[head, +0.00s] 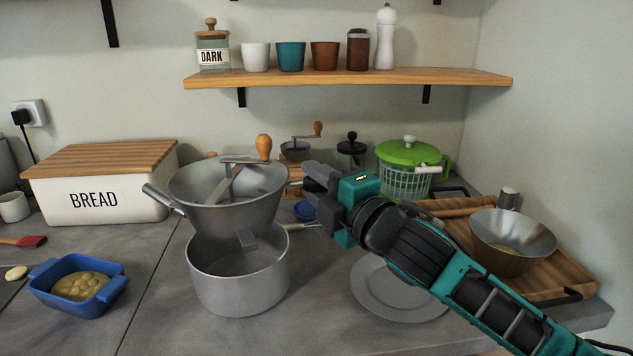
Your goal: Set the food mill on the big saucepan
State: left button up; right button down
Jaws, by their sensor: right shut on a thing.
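The food mill (226,211) is a grey metal bowl with a crank, a wooden knob and a long handle pointing left. It appears over the back part of the big saucepan (238,284), a grey pot on the counter with its handle to the right. The mill's lower part hides the saucepan's back rim, and I cannot tell whether they touch. My right gripper (309,186) is shut at the mill's right side, on its short grip. The fingertips are partly hard to make out. My left gripper is not in view.
A grey plate (374,293) lies under my right arm. A wooden tray (555,276) with a metal bowl (512,240) is at right. A blue dish (78,285) and bread box (100,190) stand at left. A green salad spinner (410,168) and a grinder (297,150) stand behind.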

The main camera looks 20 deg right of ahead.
pick_arm(q)
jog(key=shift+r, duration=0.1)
jog(key=b, duration=0.1)
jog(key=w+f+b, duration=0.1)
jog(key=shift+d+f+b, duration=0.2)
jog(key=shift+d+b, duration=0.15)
jog(key=shift+b, duration=0.05)
pick_arm(e)
notch_tip(320, 180, down, 5)
jog(key=shift+r, duration=0.1)
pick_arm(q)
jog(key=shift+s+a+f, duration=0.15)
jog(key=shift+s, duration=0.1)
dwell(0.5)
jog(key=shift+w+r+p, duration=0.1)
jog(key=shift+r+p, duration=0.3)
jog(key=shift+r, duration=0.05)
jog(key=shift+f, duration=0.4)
pick_arm(e)
jog(key=shift+f, duration=0.5)
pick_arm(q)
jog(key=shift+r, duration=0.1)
pick_arm(e)
jog(key=shift+f, duration=0.35)
dwell(0.7)
